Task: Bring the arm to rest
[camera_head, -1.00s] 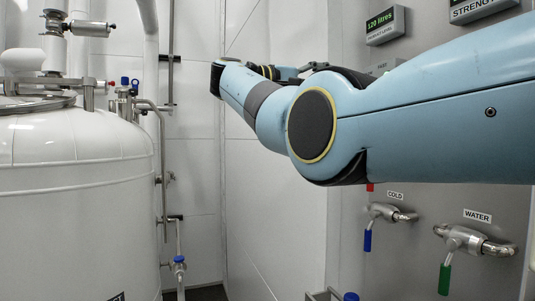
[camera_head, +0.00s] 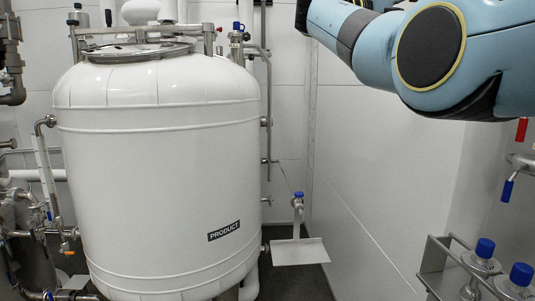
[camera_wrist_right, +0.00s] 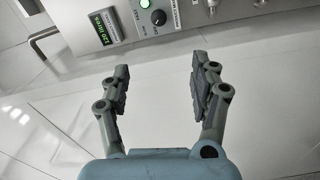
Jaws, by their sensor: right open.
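My right arm, pale blue with a dark round joint cap, reaches across the upper right of the head view. Its gripper is outside that view. In the right wrist view, my right gripper (camera_wrist_right: 158,92) is open and empty, its two dark grey fingers apart. Behind them are white wall panels and a control panel (camera_wrist_right: 130,22) with a green-lit display reading 120 litres, a lit green button and a black knob. My left gripper is in neither view.
A large white tank (camera_head: 160,170) labelled PRODUCT fills the left. A small shelf (camera_head: 298,251) sits by its lower right side.

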